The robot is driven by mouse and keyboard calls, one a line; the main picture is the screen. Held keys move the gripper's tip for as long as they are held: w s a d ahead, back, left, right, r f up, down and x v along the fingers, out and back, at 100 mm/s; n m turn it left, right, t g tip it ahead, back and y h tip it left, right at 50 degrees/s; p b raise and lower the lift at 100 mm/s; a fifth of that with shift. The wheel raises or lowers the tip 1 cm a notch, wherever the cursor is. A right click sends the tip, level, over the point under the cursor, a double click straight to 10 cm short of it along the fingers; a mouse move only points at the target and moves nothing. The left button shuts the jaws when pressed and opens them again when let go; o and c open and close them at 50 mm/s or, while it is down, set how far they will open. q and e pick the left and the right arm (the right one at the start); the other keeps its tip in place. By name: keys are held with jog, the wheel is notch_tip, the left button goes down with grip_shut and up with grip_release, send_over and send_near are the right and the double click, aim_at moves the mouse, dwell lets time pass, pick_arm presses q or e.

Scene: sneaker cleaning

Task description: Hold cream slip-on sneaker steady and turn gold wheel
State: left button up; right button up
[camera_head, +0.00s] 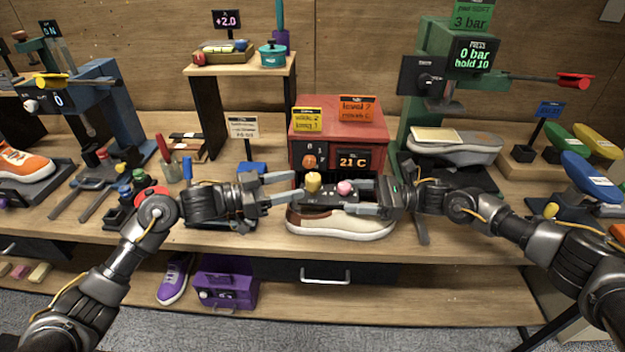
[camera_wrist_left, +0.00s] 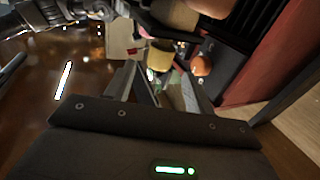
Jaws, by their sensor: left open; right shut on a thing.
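The cream slip-on sneaker (camera_head: 340,226) with a brown panel lies sideways on the bench in front of the red box. A dark block above its opening carries the gold wheel (camera_head: 313,182) and a pink knob (camera_head: 345,187). My left gripper (camera_head: 297,186) is open, coming from the left, its fingers at the gold wheel; contact is unclear. The wheel (camera_wrist_left: 160,57) also shows beyond the left fingers (camera_wrist_left: 160,82) in the left wrist view. My right gripper (camera_head: 358,195) is shut from the right over the sneaker's top, hiding part of it. The exact finger contact is hidden.
The red box (camera_head: 340,125), its display reading 21 C, stands close behind the sneaker. Brushes and small jars (camera_head: 130,185) stand at left. The front edge of the bench is close to the sneaker.

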aim_at(313, 180)
pick_arm(q)
jog(key=x, duration=0.6)
jog(key=c, duration=0.9)
